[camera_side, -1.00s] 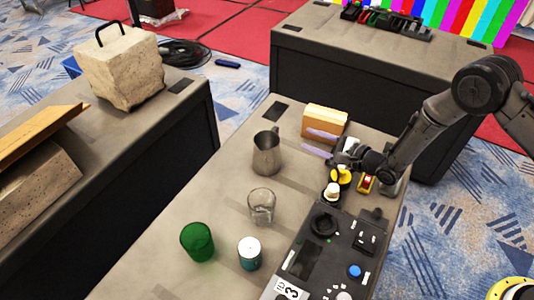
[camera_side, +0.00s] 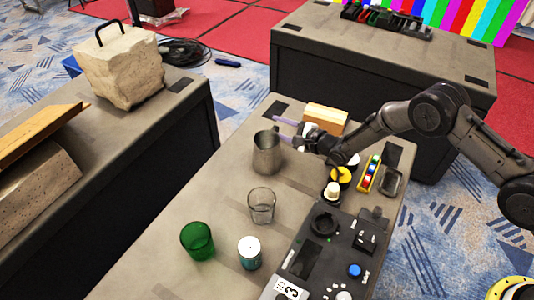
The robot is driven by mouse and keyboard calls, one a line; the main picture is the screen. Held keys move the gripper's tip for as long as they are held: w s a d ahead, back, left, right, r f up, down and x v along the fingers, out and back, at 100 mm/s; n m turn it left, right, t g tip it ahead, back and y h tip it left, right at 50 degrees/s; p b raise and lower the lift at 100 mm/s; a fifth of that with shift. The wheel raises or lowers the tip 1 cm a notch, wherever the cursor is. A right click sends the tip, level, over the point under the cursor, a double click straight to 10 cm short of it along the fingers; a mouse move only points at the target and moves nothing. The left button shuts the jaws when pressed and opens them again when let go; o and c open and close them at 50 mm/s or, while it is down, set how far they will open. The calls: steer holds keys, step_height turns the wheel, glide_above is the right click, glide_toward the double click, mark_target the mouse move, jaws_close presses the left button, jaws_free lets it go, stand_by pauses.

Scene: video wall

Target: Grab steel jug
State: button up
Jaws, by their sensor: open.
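The steel jug (camera_side: 267,156) stands upright on the grey table, toward its back left. Its handle shows at the upper right of its rim, close to my fingers. My gripper (camera_side: 281,131) is open, with two pale purple fingers pointing left. The fingers are just above and to the right of the jug's rim. I cannot tell whether a finger touches the jug or handle.
A tan block (camera_side: 325,118) lies behind my gripper. In front of the jug stand a clear glass (camera_side: 261,205), a green cup (camera_side: 197,241) and a white-topped can (camera_side: 249,252). A black control panel (camera_side: 325,250) and a tray of coloured pieces (camera_side: 369,174) are to the right.

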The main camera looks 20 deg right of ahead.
steer(key=shift+w+a+f, duration=0.1)
steer(key=shift+w+a, duration=0.15)
steer(key=shift+w, duration=0.1)
jaws_close()
stand_by(1.2)
